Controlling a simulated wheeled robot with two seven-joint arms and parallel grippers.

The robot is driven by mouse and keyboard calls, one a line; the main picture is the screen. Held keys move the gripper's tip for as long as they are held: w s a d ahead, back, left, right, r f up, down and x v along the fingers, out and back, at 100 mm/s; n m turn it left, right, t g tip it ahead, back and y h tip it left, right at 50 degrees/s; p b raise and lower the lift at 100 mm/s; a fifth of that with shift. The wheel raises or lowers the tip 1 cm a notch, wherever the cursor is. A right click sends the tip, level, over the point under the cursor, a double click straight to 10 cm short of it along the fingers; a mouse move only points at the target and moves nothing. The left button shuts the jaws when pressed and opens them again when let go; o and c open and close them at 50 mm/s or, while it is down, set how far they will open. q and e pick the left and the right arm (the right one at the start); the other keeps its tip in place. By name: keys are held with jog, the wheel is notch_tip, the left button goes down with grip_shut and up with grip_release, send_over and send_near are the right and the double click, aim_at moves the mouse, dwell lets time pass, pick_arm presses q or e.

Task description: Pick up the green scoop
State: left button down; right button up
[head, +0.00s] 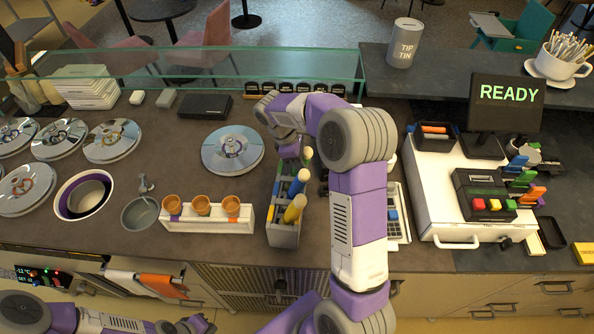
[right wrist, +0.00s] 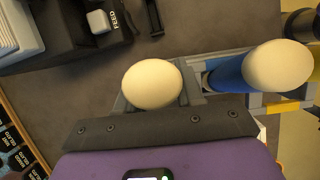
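A grey scoop holder (head: 284,236) stands on the counter with upright scoops in a row. A yellow handle (head: 294,210) is nearest, a blue handle (head: 297,186) behind it, and another pale handle end (head: 307,153) is at the far end. The blue handle (right wrist: 228,75) also shows in the right wrist view, beside a cream knob (right wrist: 152,84) whose handle colour is hidden. My right gripper (head: 291,151) is low over the holder's far end, with the knob just past its dark finger plate. I cannot tell its opening. My left gripper (head: 190,326) is low, off the counter.
A cone stand (head: 206,224) is just left of the holder. A round lid (head: 232,150) lies behind it. A glass screen (head: 200,62) runs along the back. A white cash drawer (head: 440,205) and register are at right.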

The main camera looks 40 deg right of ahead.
grip_shut()
jog(key=shift+r, duration=0.1)
